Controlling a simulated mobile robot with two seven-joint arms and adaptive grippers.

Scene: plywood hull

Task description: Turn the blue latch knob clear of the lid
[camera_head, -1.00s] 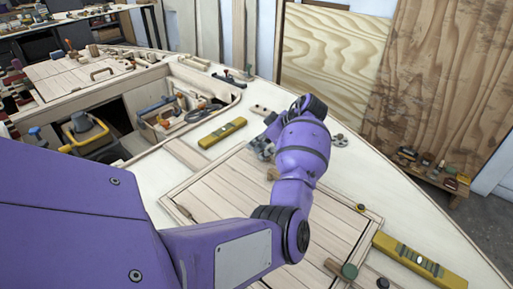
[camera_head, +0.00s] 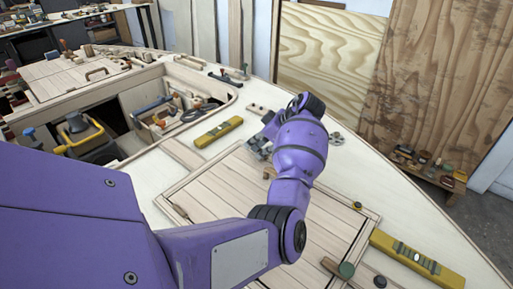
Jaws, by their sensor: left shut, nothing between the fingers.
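The planked lid (camera_head: 225,185) lies flat in the middle of the deck, partly behind my left arm. My left gripper (camera_head: 257,148) is over the lid's far edge. Its grey fingers are small and partly behind the purple wrist; they are shut with nothing between them. I cannot make out a blue latch knob at the lid; my arm and gripper may hide it. My right gripper is out of view.
A yellow level (camera_head: 219,132) lies beyond the lid and another (camera_head: 405,255) to its right. A tool tray (camera_head: 165,128) and an open hatch with a yellow-handled tool (camera_head: 80,136) are at left.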

